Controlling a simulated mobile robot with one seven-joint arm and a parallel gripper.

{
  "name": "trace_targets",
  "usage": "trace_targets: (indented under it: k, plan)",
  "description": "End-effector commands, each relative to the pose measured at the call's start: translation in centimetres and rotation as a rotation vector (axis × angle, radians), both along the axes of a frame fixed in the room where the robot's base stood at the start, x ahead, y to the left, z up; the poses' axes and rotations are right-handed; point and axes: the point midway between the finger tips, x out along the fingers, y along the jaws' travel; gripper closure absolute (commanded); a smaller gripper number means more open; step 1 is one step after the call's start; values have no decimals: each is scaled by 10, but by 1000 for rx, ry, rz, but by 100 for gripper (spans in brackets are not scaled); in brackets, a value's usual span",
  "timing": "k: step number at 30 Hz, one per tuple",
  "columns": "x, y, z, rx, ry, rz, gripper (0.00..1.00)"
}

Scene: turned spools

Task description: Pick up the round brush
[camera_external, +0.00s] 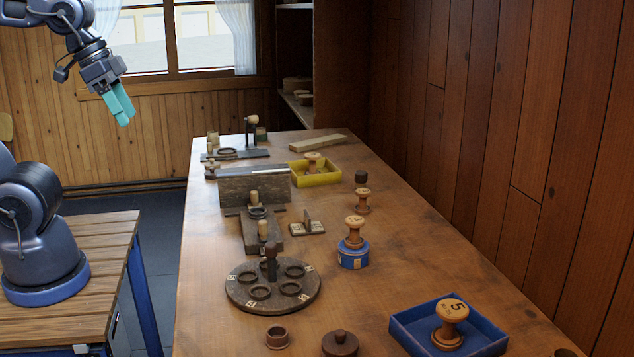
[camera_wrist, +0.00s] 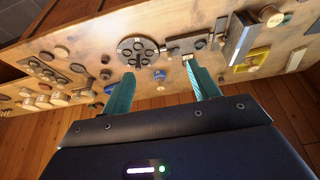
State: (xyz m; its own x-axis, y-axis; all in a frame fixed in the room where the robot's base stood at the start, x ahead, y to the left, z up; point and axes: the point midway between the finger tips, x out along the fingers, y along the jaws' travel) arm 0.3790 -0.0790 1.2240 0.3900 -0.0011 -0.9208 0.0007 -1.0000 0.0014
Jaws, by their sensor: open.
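I cannot pick out the round brush for certain in either view. A small dark round piece (camera_external: 361,176) stands near the right side of the table, too small to identify. My gripper (camera_external: 118,104) has teal fingers and hangs high at the upper left in the external view, well away from the table. In the wrist view my gripper (camera_wrist: 163,86) shows its two fingers spread apart with nothing between them. The long wooden table (camera_external: 215,310) lies beyond them.
A round holder with rings (camera_external: 240,295), a blue tray with a spool (camera_external: 405,340), a yellow tray (camera_external: 325,179), a spool on a blue base (camera_external: 353,258) and an upright board (camera_external: 235,192) stand on the table. Many small items crowd the left in the wrist view. A wooden wall flanks the right.

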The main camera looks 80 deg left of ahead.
Motion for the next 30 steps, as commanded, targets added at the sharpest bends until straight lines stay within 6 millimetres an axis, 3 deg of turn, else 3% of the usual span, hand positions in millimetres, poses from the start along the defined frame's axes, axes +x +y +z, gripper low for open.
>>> trace_targets:
  k: [8,14,22,30]
  plan:
    - [0,0,0,0,0,-1,39]
    - [22,4,13,26,15,-39,39]
    - [91,17,43,100,64,-172,39]
    - [168,35,60,164,114,-313,39]
